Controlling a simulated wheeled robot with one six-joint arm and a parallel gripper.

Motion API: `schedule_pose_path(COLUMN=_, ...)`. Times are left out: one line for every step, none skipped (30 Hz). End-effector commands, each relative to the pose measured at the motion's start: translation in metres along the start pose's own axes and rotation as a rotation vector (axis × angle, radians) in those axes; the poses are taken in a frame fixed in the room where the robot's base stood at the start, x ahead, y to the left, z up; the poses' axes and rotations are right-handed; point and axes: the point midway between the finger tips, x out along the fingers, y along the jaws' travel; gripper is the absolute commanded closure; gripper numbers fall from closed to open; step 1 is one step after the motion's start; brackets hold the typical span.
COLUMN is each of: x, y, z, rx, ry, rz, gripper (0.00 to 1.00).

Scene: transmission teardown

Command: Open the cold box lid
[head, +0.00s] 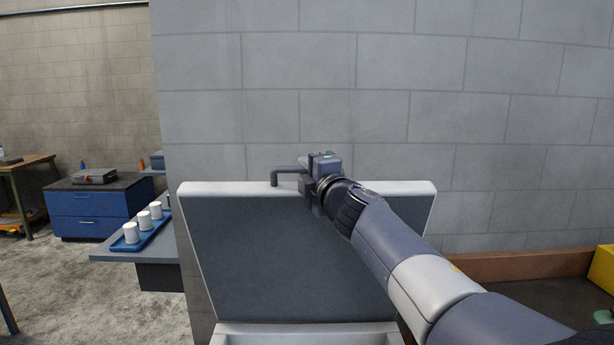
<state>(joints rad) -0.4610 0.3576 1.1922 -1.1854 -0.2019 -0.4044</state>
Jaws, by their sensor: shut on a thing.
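The cold box lid (265,255) stands raised and tilted up, with its dark inner face and pale rim toward me. The cold box (300,335) shows only as a pale rim at the bottom of the head view. A dark bar handle (284,171) sits at the lid's top edge. My gripper (306,180) is at that top edge, shut on the handle. My arm reaches in from the lower right and covers the right part of the lid. The fingertips are partly hidden.
A grey block wall (400,85) stands close behind the lid. At left, a counter (110,254) holds a blue tray (135,238) with white cups. A blue cabinet (90,212) stands farther back. A brown ledge (530,265) and a yellow object (603,268) are at right.

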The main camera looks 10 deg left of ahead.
Motion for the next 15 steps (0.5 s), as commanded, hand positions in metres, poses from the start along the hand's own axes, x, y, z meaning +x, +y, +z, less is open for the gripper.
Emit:
schedule_pose_path(x=0.0000, y=-0.0008, z=-0.0002, rx=0.001, ry=0.000, rz=-0.001, gripper=1.00)
schedule_pose_path(x=0.0000, y=-0.0007, z=-0.0002, rx=0.001, ry=0.000, rz=-0.002, gripper=1.00)
schedule_pose_path(x=0.0001, y=-0.0006, z=-0.0001, rx=0.001, ry=0.000, rz=-0.002, gripper=1.00)
schedule_pose_path(x=0.0001, y=-0.0005, z=-0.0001, rx=0.001, ry=0.000, rz=-0.002, gripper=1.00)
schedule_pose_path(x=0.0002, y=-0.0006, z=-0.0001, rx=0.001, ry=0.000, rz=-0.002, gripper=1.00)
schedule_pose_path(x=0.0002, y=-0.0006, z=-0.0001, rx=0.001, ry=0.000, rz=-0.002, gripper=1.00)
schedule_pose_path(x=0.0002, y=-0.0006, z=-0.0001, rx=0.001, ry=0.000, rz=-0.002, gripper=1.00)
schedule_pose_path(x=0.0002, y=-0.0006, z=-0.0001, rx=0.001, ry=0.000, rz=-0.002, gripper=0.85)
schedule_pose_path(x=0.0002, y=-0.0006, z=-0.0001, rx=0.001, ry=0.000, rz=-0.002, gripper=0.82)
schedule_pose_path(x=0.0003, y=-0.0006, z=-0.0001, rx=0.001, ry=0.000, rz=-0.002, gripper=0.79)
schedule_pose_path(x=0.0003, y=-0.0005, z=-0.0001, rx=0.001, ry=0.000, rz=-0.002, gripper=0.77)
schedule_pose_path(x=0.0003, y=-0.0005, z=-0.0001, rx=0.001, ry=0.000, rz=-0.002, gripper=0.73)
schedule_pose_path(x=0.0003, y=-0.0004, z=0.0000, rx=0.001, ry=0.000, rz=-0.002, gripper=0.71)
schedule_pose_path(x=0.0003, y=-0.0004, z=0.0000, rx=0.001, ry=0.000, rz=-0.001, gripper=0.69)
schedule_pose_path(x=0.0003, y=-0.0004, z=0.0000, rx=0.001, ry=0.000, rz=-0.001, gripper=0.65)
